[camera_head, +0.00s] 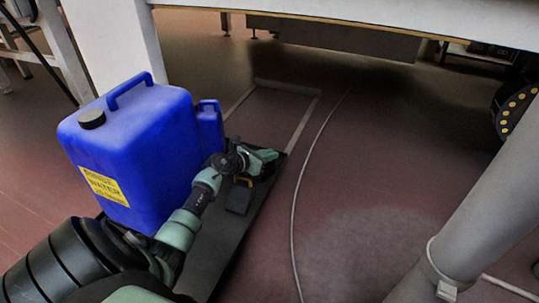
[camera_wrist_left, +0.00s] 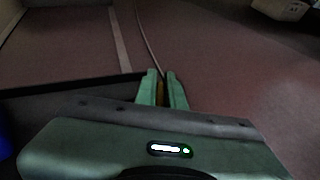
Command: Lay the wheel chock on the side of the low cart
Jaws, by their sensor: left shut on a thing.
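The wheel chock (camera_head: 238,200) is a small black block with a yellow part on top. It shows below my left gripper (camera_head: 262,157), over the dark deck of the low cart (camera_head: 232,240). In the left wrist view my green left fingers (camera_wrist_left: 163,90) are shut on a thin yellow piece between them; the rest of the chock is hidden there. I cannot tell whether the chock touches the deck. The cart's dark deck and rim also show at the left of the wrist view (camera_wrist_left: 62,88). My right gripper is not in view.
A big blue rinse water canister (camera_head: 140,140) stands on the cart's left, with a smaller blue container (camera_head: 211,130) behind it. A pale cable (camera_head: 295,205) lies on the open floor to the right. A thick grey post (camera_head: 475,225) stands at right; a machine frame (camera_head: 350,20) spans the back.

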